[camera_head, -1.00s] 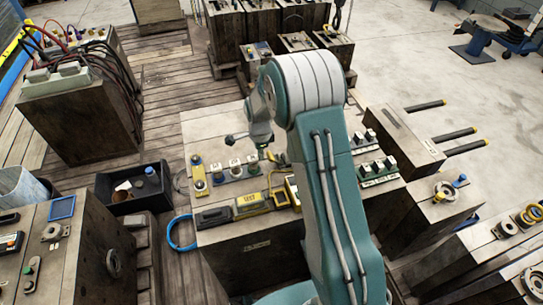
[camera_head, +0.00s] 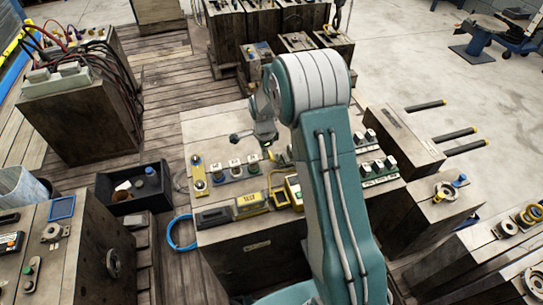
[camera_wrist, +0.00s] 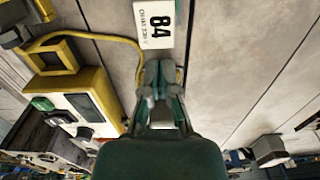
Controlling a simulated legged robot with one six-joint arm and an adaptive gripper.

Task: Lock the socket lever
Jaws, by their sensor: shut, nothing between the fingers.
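A yellow cable (camera_wrist: 95,37) runs close to the fingertips from a yellow boxed device (camera_wrist: 82,100) with a screen and a green button. A yellow square frame (camera_wrist: 53,57) lies beside that device. In the head view, the yellow device (camera_head: 293,190) stands on the wooden block top, left of my arm. I cannot pick out the socket lever for sure; the fingers and arm may hide it.
A row of white-tagged fittings (camera_head: 235,169) and a yellow plate (camera_head: 198,172) are on the same block. Black-and-white switches (camera_head: 376,170) stand right of my arm. A black bin (camera_head: 133,188) is at left. Bare wood (camera_head: 215,128) shows at the block's far left.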

